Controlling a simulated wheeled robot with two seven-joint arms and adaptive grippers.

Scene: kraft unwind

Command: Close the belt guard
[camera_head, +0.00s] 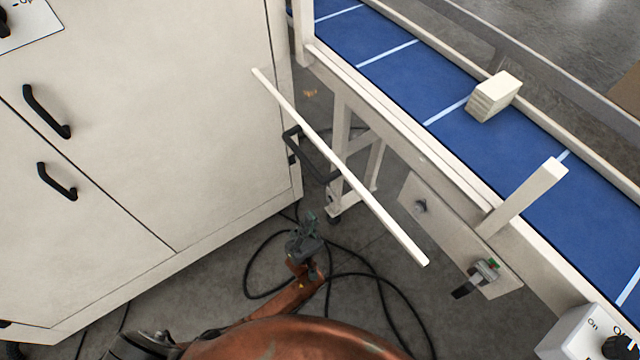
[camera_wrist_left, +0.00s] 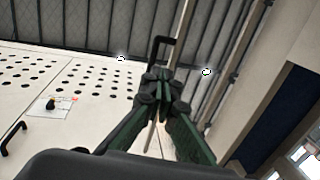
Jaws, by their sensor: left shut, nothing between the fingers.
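The belt guard (camera_head: 345,171) appears as a thin pale panel seen almost edge-on from above. It stands away from the side of the conveyor (camera_head: 395,135), with a gap of floor showing between them. A black bar handle (camera_head: 308,157) is on its left face. My left gripper (camera_head: 306,222) is shut and empty, below the handle in the picture and apart from it. In the left wrist view the shut fingers (camera_wrist_left: 158,80) point upward, with the black handle (camera_wrist_left: 158,44) and the guard's pale edge (camera_wrist_left: 184,25) beyond them. My right gripper is out of view.
A white cabinet (camera_head: 150,110) with black handles fills the left side. A pale block (camera_head: 493,96) sits on the blue belt (camera_head: 440,85). A latch (camera_head: 477,278) is on the conveyor's side plate. Black cables (camera_head: 375,285) lie on the floor. A control box (camera_head: 585,335) is at lower right.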

